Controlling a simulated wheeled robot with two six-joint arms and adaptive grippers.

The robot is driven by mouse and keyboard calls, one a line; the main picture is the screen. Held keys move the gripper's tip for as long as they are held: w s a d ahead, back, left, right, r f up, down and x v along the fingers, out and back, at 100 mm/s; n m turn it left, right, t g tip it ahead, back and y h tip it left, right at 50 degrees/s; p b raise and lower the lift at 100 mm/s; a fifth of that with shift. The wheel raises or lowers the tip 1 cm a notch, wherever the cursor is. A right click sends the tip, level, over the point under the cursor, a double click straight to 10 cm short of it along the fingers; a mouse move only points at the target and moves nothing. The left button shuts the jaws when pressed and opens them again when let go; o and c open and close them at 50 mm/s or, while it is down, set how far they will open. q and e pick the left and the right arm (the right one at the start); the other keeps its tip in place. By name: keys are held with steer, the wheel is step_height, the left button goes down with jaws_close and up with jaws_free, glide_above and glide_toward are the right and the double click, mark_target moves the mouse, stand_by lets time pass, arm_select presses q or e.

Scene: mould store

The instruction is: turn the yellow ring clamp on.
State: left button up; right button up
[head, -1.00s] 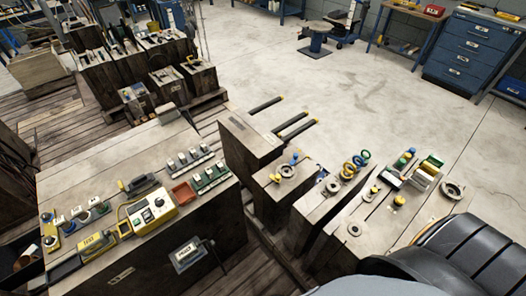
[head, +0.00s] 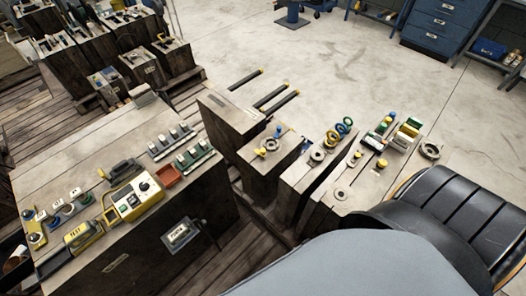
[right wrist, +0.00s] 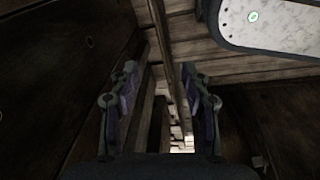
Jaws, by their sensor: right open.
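In the head view several ring-shaped pieces stand on the wooden blocks right of centre. The lowest of a small row of upright rings looks yellow (head: 333,137), with a blue ring (head: 347,122) behind it. I cannot tell for sure that it is the yellow ring clamp, or how it is set. My right gripper (right wrist: 162,105) shows only in the right wrist view. Its two fingers are apart with nothing between them, among dark wooden faces and slats. No ring shows in that view. My left gripper is in neither view.
Dark bars (head: 270,92) stick out behind the blocks. A black ribbed seat (head: 450,215) is at right. A pale panel (right wrist: 275,22) is overhead in the wrist view.

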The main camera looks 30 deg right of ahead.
steer(key=w+r+b, duration=0.1)
steer(key=w+r, duration=0.1)
steer(key=w, duration=0.6)
step_height(320, 180, up, 28)
steer(key=r+n+t+y+b, duration=0.1)
steer(key=n+t+y+b, duration=0.1)
steer(key=n+y+b, duration=0.35)
glide_above(263, 150)
steer(key=s+d, duration=0.3)
steer(key=s, duration=0.1)
steer(key=n+h, duration=0.2)
arm_select(q)
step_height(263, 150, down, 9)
steer(key=b, duration=0.2)
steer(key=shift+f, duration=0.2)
arm_select(e)
steer(key=x, duration=1.1)
steer(key=shift+c, duration=0.4)
jaws_close()
